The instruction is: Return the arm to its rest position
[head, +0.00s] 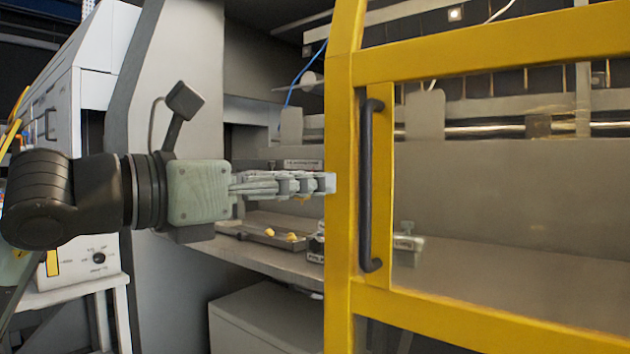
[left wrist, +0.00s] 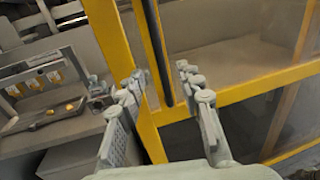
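My left gripper (head: 331,183) comes in from the left in the head view, level, with its grey fingers pointing right and their tips in front of the yellow door frame's left edge. In the left wrist view the two fingers of the left gripper (left wrist: 161,74) are spread apart with nothing held between them. The black bar handle (head: 371,186) of the door is upright, to the right of the fingertips and apart from them in the head view. The handle (left wrist: 158,50) lines up with the gap between the fingers in the left wrist view. My right gripper is out of view.
The yellow-framed door (head: 338,240) with clear panels fills the right side. Behind my gripper is a grey machine bay with a dark tray (head: 262,236) holding small yellow pieces. A white cabinet (head: 60,120) stands at the left, behind my arm.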

